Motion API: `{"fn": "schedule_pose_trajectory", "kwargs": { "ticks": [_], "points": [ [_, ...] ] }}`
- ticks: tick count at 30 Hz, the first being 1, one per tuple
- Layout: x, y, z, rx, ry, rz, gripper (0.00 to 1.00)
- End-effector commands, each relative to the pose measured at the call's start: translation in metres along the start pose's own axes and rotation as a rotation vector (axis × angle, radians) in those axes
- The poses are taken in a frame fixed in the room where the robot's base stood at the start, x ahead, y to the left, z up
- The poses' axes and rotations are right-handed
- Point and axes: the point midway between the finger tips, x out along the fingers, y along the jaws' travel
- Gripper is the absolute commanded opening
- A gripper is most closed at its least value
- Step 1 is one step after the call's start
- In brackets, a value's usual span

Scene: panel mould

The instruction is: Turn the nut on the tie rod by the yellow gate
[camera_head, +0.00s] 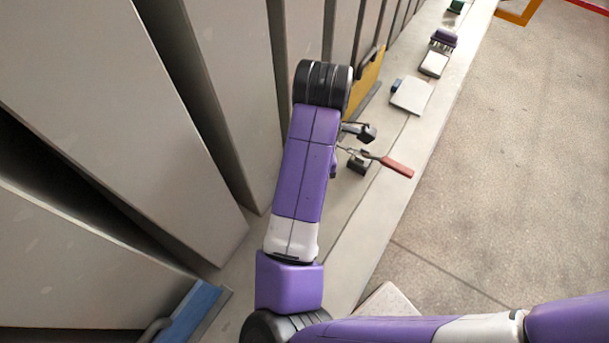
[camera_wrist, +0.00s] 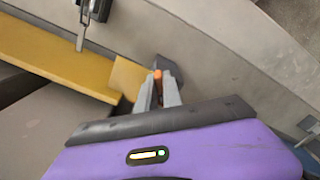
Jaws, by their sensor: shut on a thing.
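The yellow gate (camera_head: 366,84) stands against the grey panels, just right of the dark end of my arm in the head view. In the wrist view it is a long yellow bar (camera_wrist: 58,58) at upper left, with a smaller yellow piece (camera_wrist: 127,77) beside the fingers. My gripper (camera_wrist: 158,90) has its grey fingers close together on a small orange piece (camera_wrist: 157,82), which I take for part of the nut. A dark grey block (camera_wrist: 168,68) lies just beyond the fingertips. The fingers hide most of the nut and the tie rod.
A red-handled tool (camera_head: 397,166) sits on the ledge (camera_head: 405,190) right of my arm. White blocks (camera_head: 411,95) lie further along it. A metal rod with a black fitting (camera_wrist: 95,10) stands near the gate.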

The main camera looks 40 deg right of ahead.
Motion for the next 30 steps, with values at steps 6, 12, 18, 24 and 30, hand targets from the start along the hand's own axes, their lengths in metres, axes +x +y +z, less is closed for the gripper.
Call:
{"fn": "schedule_pose_trajectory", "kwargs": {
  "ticks": [6, 12, 18, 24, 30],
  "points": [
    [0.001, 0.0, 0.001, 0.002, -0.001, -0.002, 0.35],
    [0.001, 0.0, 0.0, 0.002, -0.001, -0.001, 0.35],
    [-0.012, 0.0, -0.001, 0.003, 0.002, 0.0, 0.35],
    [-0.045, 0.001, -0.001, 0.005, 0.005, 0.0, 0.35],
    [-0.07, 0.0, 0.0, 0.004, 0.002, -0.001, 0.35]
  ]
}}
